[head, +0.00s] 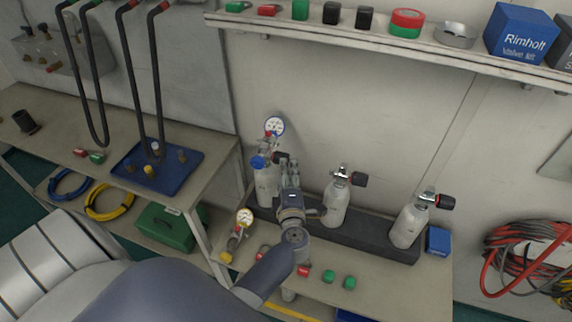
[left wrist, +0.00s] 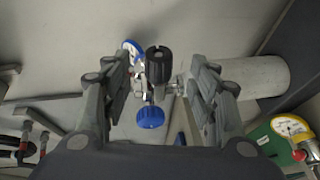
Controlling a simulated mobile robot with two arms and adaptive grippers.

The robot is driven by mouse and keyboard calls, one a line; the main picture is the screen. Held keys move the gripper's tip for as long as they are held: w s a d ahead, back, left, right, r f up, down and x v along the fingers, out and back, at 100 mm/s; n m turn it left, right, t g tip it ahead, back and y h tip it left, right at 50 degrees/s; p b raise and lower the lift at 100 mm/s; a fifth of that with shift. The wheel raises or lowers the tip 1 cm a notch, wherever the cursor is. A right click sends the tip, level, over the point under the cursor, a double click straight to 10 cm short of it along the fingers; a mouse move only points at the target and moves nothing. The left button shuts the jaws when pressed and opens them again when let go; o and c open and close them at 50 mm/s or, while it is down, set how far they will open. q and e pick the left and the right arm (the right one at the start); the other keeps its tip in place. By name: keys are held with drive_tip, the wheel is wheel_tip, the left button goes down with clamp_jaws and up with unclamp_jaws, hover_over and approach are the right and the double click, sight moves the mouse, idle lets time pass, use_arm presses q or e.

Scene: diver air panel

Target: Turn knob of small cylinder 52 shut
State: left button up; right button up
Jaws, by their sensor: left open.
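Small grey-white cylinders with valves stand in a black rack on the bench in the head view: one at left (head: 264,185), one in the middle (head: 337,203) and one at right (head: 409,226). Their numbers cannot be read. My left gripper (head: 284,170) is open beside the left cylinder's valve and partly covers that area. In the left wrist view, a black knob (left wrist: 158,65) lies between the open fingers, with no clear contact. My right gripper is not in view.
A gauge (head: 274,126) stands behind the left cylinder, and another gauge (head: 244,217) lies near the bench's front. Red and green caps (head: 328,276) lie in front of the rack. A blue box (head: 438,241) is at its right end. A shelf (head: 400,43) runs above.

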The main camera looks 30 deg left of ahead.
use_arm(q)
drive_tip(key=shift+v, duration=2.25)
